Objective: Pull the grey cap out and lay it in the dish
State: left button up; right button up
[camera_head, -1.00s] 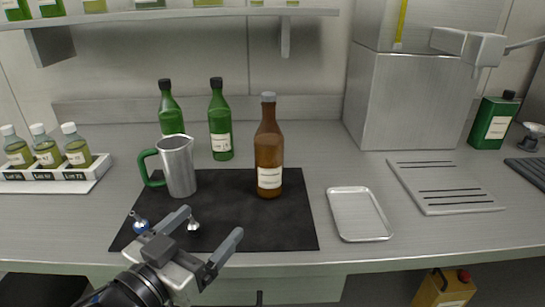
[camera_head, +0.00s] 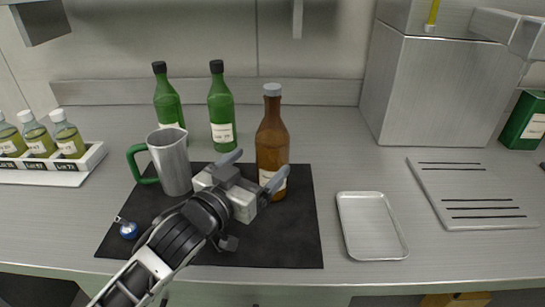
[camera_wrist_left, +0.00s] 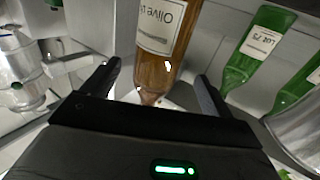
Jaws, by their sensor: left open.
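The grey cap (camera_head: 272,89) sits on top of the upright brown bottle (camera_head: 271,140), which stands on the black mat (camera_head: 290,235). The dish is a shallow metal tray (camera_head: 371,226) on the counter, right of the mat, and it is empty. My left gripper (camera_head: 255,170) is open, low in front of the bottle, with its fingers at about label height. In the left wrist view, the brown bottle (camera_wrist_left: 163,75) shows between the two spread fingers, apart from the palm; the cap is not clearly seen there. My right gripper is not in view.
A metal mug (camera_head: 172,165) with a green handle stands left of my gripper. Two green bottles (camera_head: 221,108) stand behind. A rack of small bottles (camera_head: 90,160) is at far left, a slotted plate (camera_head: 478,192) at right.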

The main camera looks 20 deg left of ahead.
aim_at(273, 150)
pick_arm(q)
jog(key=shift+w+d, duration=0.15)
jog(key=shift+w, duration=0.4)
jog(key=shift+p+x, duration=0.45)
jog(key=shift+x, duration=1.9)
jog(key=shift+d, duration=0.2)
jog(key=c, duration=1.4)
jog(key=shift+r, duration=0.15)
jog(key=shift+c, duration=1.4)
